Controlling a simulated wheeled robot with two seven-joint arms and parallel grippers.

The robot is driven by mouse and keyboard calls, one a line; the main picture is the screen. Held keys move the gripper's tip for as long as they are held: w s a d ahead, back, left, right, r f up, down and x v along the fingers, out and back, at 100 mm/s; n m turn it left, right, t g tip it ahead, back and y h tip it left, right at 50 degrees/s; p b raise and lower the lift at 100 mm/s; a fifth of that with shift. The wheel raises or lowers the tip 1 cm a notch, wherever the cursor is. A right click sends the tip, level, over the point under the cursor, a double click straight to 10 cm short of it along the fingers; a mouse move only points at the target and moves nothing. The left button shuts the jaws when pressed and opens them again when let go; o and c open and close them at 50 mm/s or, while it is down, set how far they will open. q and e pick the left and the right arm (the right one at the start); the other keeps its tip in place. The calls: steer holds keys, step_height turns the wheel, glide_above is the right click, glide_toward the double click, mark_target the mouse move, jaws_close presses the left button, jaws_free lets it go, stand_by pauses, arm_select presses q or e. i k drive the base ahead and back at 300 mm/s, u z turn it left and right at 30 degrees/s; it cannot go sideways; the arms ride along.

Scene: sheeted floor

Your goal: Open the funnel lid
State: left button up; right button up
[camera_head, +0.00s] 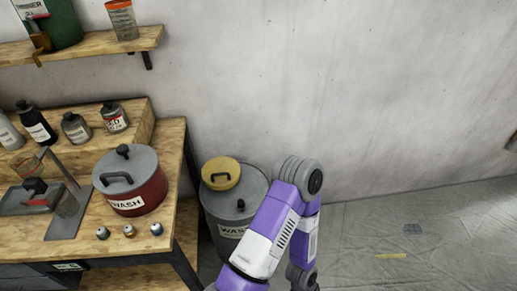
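A grey drum (213,203) stands on the floor to the right of the workbench. A small black knob (241,205) is on the drum's grey top, in front of the yellow lid. I take the yellow lid to be the funnel lid. One of my purple and white arms rises from the bottom edge, covers the drum's right front and bends down again at the right. Neither gripper shows, so I cannot tell what they hold.
A grey wall is behind; the sheeted floor (430,230) at the right is mostly clear.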

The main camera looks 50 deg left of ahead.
mark_target(219, 171)
steer(key=i, duration=1)
steer(key=u, duration=2.35)
